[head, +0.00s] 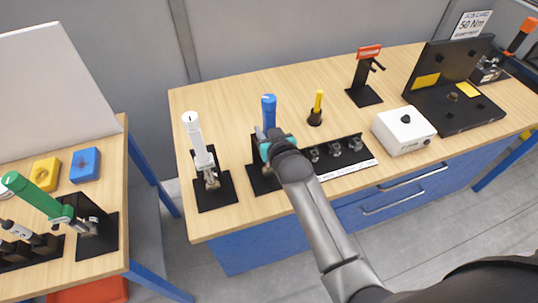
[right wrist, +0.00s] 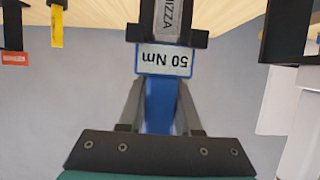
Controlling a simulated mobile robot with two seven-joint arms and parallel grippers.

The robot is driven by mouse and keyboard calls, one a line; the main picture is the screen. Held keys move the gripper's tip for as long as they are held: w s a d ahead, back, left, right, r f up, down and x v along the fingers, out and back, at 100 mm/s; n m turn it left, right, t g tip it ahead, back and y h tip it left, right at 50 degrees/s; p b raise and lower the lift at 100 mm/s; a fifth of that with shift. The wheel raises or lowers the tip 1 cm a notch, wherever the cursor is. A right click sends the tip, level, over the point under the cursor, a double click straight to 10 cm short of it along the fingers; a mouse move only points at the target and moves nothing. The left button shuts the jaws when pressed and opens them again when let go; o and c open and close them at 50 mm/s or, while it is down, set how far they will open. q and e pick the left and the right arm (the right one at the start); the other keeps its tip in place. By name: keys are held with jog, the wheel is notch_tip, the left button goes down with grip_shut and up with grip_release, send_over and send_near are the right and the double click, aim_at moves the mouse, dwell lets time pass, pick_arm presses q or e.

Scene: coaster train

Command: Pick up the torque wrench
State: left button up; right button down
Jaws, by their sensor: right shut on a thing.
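The blue torque wrench (head: 268,112) stands upright at its black stand (head: 262,183) on the wooden bench. Its blue handle (right wrist: 160,105) and an upside-down "50 Nm" label (right wrist: 164,60) show in the right wrist view. My right gripper (head: 268,142) is shut on the blue handle, with one finger on each side of it (right wrist: 160,108). The arm hides the wrench's lower part, so I cannot tell whether it still rests in the stand. A white wrench (head: 197,140) stands to its left. A card (head: 471,24) at the back right reads "50 Nm". My left gripper is not in view.
A green wrench (head: 38,196) is on the left table. Right of my gripper are a socket rail (head: 345,167), a yellow-handled tool (head: 317,105), a black post with a red label (head: 362,75), a white box (head: 404,130) and an open black case (head: 450,85).

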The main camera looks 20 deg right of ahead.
aim_at(266, 120)
dwell(0.6)
jog(key=shift+w+r, duration=0.1)
jog(key=shift+r, duration=0.1)
jog(key=shift+r, duration=0.15)
jog(key=f+v, duration=0.1)
jog(key=v, duration=0.8)
jog(key=s+f+b+v, duration=0.1)
jog(key=f+v, duration=0.1)
jog(key=v, duration=0.7)
jog(key=shift+s+f, duration=0.2)
jog(key=shift+f, duration=0.05)
